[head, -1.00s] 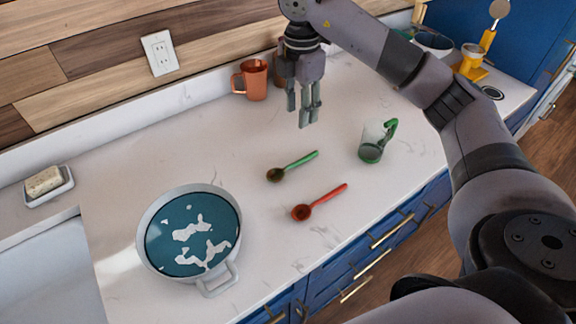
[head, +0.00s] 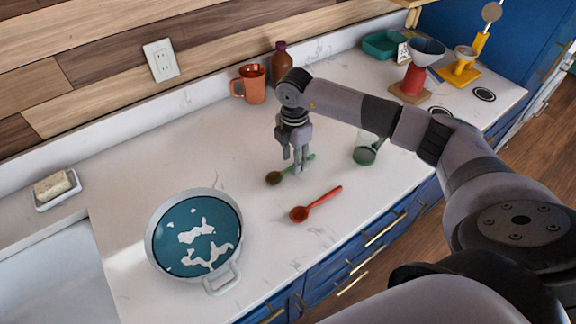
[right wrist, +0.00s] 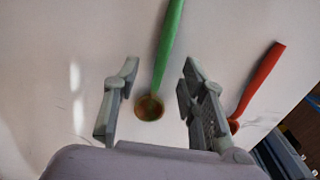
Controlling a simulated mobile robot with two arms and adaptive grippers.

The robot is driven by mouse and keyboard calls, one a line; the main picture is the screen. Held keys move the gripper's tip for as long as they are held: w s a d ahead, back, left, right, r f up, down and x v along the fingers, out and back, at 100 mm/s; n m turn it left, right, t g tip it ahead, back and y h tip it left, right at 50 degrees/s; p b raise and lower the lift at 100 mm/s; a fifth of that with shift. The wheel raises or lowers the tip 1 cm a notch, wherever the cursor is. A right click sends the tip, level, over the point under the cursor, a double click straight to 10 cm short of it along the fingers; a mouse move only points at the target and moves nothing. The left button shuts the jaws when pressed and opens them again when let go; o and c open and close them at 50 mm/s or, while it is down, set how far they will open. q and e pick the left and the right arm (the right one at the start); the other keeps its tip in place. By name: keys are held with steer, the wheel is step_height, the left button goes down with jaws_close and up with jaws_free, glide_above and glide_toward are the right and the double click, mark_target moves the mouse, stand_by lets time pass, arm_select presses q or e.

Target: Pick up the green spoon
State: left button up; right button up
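The green spoon (head: 276,177) lies on the white counter, its dark bowl to the left and its green handle running up to the right, partly hidden behind my right gripper (head: 299,170). In the right wrist view the green spoon (right wrist: 168,50) shows between the two fingers of my right gripper (right wrist: 156,92), its bowl near fingertip level. The fingers are apart, and I see no contact with the spoon. A red spoon (head: 318,203) lies nearer the counter's front edge; it also shows right of the fingers in the wrist view (right wrist: 262,75). My left gripper is not in view.
A pot with teal contents (head: 157,258) stands at the front left. A glass mug (head: 365,152) stands right of the gripper, partly behind my arm. A copper mug (head: 253,85) and a brown bottle (head: 282,63) stand at the back. A soap dish (head: 70,197) is far left.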

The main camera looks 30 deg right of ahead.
steer(key=shift+f, duration=0.9)
steer(key=shift+c, duration=0.2)
jaws_close()
